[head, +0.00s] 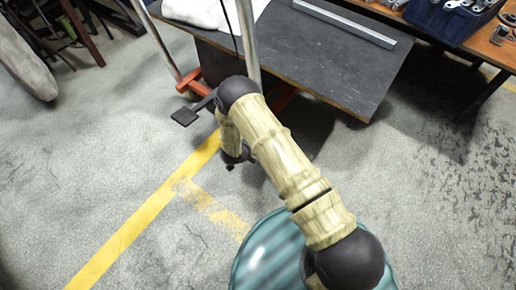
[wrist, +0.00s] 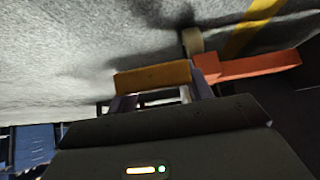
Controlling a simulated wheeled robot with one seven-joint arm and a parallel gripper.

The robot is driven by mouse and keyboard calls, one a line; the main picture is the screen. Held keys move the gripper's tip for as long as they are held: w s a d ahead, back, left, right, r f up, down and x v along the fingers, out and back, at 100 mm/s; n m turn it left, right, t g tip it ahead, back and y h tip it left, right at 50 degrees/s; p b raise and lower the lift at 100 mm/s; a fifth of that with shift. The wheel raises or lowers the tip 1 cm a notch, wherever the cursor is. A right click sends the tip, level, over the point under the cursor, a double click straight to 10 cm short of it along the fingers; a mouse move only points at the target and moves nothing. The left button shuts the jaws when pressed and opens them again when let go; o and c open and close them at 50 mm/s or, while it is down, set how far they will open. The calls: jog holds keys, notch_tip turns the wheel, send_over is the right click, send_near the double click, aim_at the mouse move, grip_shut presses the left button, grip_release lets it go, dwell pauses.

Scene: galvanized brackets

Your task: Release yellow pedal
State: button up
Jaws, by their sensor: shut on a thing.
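The yellow pedal (wrist: 152,77) shows in the wrist view as a flat, ochre-yellow bar. It lies across the front of my gripper (wrist: 155,100), whose fingers are shut on it. The pedal is beside an orange-red beam (wrist: 245,67). In the head view my arm bends down in front of the orange-red base of a metal-post frame. There my gripper is mostly hidden behind the arm, and I cannot make out the pedal.
A dark tabletop (head: 330,62) with a grey metal bar (head: 345,22) stands behind the arm. A blue bin (head: 447,17) of metal parts is at the upper right. Grey floor with yellow lines (head: 130,222) is open at left.

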jog(key=shift+s, duration=0.1)
jog(key=o, duration=1.4)
jog(key=p+v, duration=0.8)
jog(key=v, duration=0.9)
jog(key=shift+r, duration=0.15)
jog(key=shift+r, duration=0.1)
